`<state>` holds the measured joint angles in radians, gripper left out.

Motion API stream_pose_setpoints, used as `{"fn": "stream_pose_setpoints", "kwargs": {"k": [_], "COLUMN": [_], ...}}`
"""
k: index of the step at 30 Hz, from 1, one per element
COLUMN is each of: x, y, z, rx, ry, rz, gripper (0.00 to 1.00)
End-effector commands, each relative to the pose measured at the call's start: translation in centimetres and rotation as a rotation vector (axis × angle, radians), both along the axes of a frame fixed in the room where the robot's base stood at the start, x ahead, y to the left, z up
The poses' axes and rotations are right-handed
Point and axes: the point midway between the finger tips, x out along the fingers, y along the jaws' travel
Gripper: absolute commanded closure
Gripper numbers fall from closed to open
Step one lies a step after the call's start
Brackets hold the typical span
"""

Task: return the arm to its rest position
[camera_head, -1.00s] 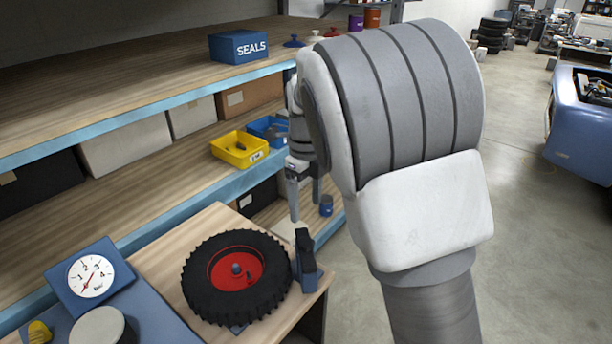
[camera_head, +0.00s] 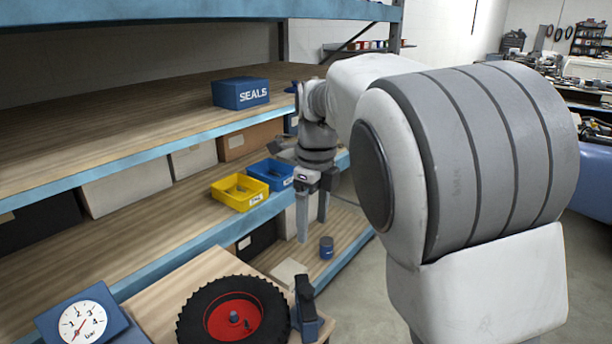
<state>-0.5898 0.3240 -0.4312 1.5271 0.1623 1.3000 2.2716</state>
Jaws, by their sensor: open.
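My gripper (camera_head: 312,215) hangs at the end of my arm, in the middle of the view, with its fingers pointing down. The two fingers stand apart and I see nothing between them. It is in front of the shelf edge, to the right of the yellow bin, and above and beyond the wheel. My arm (camera_head: 470,170) fills much of the right side and hides what lies behind it.
A shelf unit (camera_head: 190,206) runs along the left, with a yellow bin (camera_head: 238,203), a blue bin (camera_head: 273,182) and a SEALS box (camera_head: 240,93). A black-tyred wheel (camera_head: 192,312) and a gauge (camera_head: 82,322) are at the front. Open floor (camera_head: 372,290) shows near my arm.

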Motion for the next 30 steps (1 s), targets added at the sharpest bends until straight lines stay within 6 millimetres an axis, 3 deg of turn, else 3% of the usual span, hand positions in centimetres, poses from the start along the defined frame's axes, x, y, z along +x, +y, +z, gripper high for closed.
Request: {"fn": "stream_pose_setpoints", "kwargs": {"k": [6, 15, 22, 30], "x": [-4.1, -11.0, -16.5, -21.9], "y": [-4.2, -8.4, -10.5, -12.1], "z": [2.6, 4.2, 3.9, 2.0], "rx": [0.053, -0.007, -0.166, -0.427], "ry": [-0.092, -0.259, -0.356, -0.355], "rz": [0.367, 0.948, 1.397, 1.868], "gripper": [0.22, 0.22, 0.22, 0.22]}}
